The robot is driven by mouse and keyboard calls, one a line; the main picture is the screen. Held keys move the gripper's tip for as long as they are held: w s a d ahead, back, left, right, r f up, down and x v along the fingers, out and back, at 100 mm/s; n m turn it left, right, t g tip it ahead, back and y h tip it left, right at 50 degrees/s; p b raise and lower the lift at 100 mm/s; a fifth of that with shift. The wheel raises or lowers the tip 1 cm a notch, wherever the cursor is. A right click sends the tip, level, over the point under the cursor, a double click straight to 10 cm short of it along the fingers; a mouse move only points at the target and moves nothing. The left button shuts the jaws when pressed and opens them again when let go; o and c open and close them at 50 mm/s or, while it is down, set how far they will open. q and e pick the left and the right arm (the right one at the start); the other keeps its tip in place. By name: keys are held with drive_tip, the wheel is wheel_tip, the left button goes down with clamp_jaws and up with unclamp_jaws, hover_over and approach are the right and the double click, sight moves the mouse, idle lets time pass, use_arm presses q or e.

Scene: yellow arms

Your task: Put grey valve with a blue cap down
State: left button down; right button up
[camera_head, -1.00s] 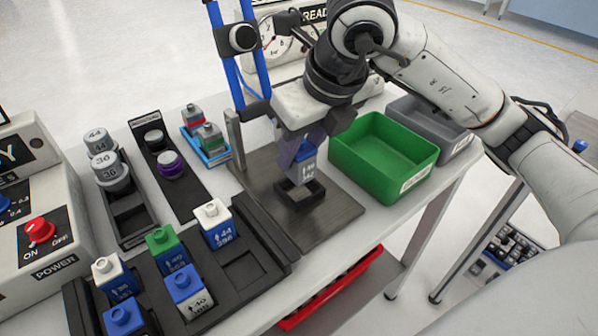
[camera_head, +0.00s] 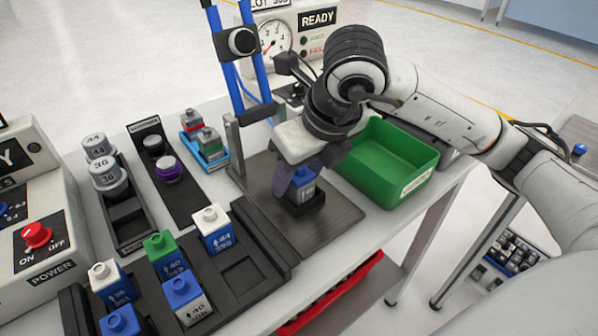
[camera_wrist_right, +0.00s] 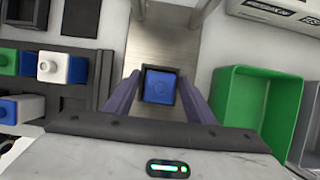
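The grey valve with a blue cap (camera_head: 306,190) stands upright in the small black holder (camera_head: 308,207) on the brown metal plate. Its square blue cap (camera_wrist_right: 160,87) shows from above in the right wrist view, inside the dark rim of the holder. My right gripper (camera_head: 301,180) is low over the holder, with its purple fingers on either side of the valve. In the right wrist view the fingers of this gripper (camera_wrist_right: 161,80) stand apart from the cap, with a visible gap on both sides. Part of the valve is hidden by a finger. My left gripper is not in view.
A green bin (camera_head: 391,160) stands right of the plate (camera_head: 335,222). A black tray (camera_head: 225,300) with several capped blocks lies at the left front. A blue-posted fixture (camera_head: 240,60) and a gauge box (camera_head: 318,35) stand behind.

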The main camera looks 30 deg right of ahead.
drive_tip(key=shift+r, duration=0.4)
drive_tip(key=p+v, duration=0.2)
drive_tip(key=v, duration=0.9)
drive_tip(key=shift+s+r, duration=0.15)
drive_tip(key=shift+s, duration=0.1)
idle(0.6)
